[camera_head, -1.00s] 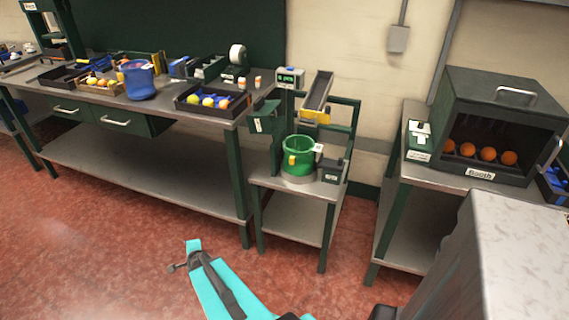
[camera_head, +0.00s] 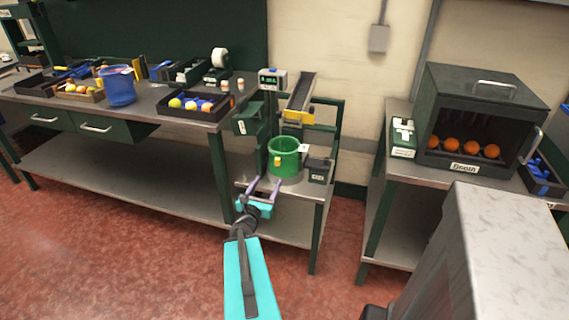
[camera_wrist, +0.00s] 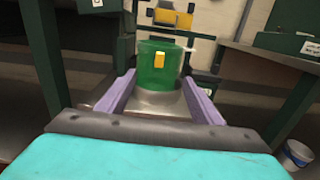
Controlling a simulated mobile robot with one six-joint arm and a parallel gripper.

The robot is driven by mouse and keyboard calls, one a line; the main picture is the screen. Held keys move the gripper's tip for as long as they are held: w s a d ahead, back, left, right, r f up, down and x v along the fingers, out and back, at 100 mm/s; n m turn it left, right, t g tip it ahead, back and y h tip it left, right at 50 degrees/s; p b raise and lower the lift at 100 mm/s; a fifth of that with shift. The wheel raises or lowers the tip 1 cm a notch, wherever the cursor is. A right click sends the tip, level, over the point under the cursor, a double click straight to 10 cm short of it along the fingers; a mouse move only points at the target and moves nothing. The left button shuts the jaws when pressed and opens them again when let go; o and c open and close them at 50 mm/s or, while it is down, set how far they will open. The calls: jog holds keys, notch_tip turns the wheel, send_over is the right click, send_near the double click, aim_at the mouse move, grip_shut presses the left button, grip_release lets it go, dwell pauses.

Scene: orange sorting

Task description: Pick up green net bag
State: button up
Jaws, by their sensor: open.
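The green net bag (camera_head: 285,160) stands upright and open-topped on the small metal stand, with a yellow tag on its front and a white tag at its right rim. It also shows in the wrist view (camera_wrist: 158,68), straight ahead beyond the fingers. My gripper (camera_head: 263,187) is open and empty, just in front of the bag and a little lower left in the head view. In the wrist view, my gripper's purple fingers (camera_wrist: 158,92) point at the bag, one to each side of its lower part. I cannot tell whether they touch it.
The small stand (camera_head: 299,190) also holds a dark box (camera_head: 319,171) right of the bag. A scale display (camera_head: 272,79) and a chute (camera_head: 299,92) rise behind. A workbench (camera_head: 150,111) is close on the left. The booth (camera_head: 480,120) with oranges is at right.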

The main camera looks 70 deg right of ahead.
dwell(0.3)
jog(key=d+b, duration=0.1)
jog(key=b, duration=0.1)
jog(key=d+b, duration=0.2)
jog(key=shift+w+d+f, duration=0.15)
jog(key=shift+f, duration=0.05)
jog(key=d+b, duration=0.2)
jog(key=b, duration=0.7)
jog(key=shift+d, duration=0.2)
dwell(0.3)
jog(key=d+b, duration=0.2)
jog(key=b, duration=0.1)
jog(key=shift+w+d, duration=0.15)
jog(key=shift+d, duration=0.1)
jog(key=shift+d+r, duration=0.2)
